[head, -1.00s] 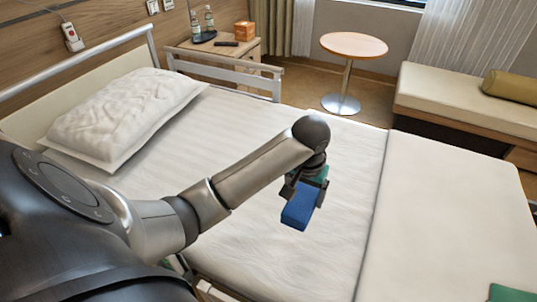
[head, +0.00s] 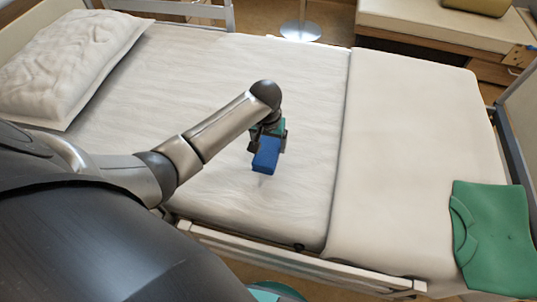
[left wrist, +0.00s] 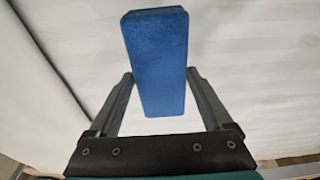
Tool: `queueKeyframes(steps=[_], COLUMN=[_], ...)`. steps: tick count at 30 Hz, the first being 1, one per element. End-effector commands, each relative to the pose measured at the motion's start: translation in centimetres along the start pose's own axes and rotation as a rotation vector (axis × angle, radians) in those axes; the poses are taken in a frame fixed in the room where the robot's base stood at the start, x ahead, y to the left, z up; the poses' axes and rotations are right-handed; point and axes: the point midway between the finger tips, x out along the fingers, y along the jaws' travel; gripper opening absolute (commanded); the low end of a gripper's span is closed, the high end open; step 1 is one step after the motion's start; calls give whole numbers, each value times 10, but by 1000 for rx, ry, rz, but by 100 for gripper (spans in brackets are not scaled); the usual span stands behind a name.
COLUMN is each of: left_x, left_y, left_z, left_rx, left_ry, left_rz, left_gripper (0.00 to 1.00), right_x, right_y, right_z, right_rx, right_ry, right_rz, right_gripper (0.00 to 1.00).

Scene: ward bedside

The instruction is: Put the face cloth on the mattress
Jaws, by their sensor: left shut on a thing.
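The face cloth (head: 265,160) is a blue folded block. My left gripper (head: 267,142) is shut on it and holds it over the mattress (head: 215,90), which has a white cover. In the left wrist view the blue cloth (left wrist: 158,60) sits between the two fingers (left wrist: 160,95), its far end reaching beyond them. A faint shadow shows on the sheet just below the cloth in the head view, so it seems a little above the surface; I cannot tell the exact gap. My right gripper is not in view.
A white pillow (head: 70,60) lies at the left end of the bed. A green folded garment (head: 495,235) lies on the cream blanket (head: 410,150) at the right. A bed rail (head: 300,262) runs along the near side. The sheet around the cloth is clear.

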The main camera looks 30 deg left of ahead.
Motion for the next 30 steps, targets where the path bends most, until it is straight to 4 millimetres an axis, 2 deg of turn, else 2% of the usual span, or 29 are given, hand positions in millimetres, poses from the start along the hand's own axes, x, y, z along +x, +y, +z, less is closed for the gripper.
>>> queueKeyframes(steps=[5, 12, 24, 25, 28, 30], left_x=[12, 47, 50, 49, 49, 49], left_y=[0, 0, 0, 0, 0, 0], left_z=[2, 7, 7, 7, 7, 7], left_rx=[0, -1, 0, 0, 0, 0], left_ry=[1, 0, 1, 2, 2, 1], left_rz=[0, -1, 0, 0, 0, 0], left_gripper=[30, 30, 30, 87, 98, 100], right_x=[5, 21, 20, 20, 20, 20], right_y=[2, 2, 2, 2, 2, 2], right_z=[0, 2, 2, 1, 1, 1], right_rx=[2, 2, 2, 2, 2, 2], right_ry=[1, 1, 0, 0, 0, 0], right_rz=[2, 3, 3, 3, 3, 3], right_gripper=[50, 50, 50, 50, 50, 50])
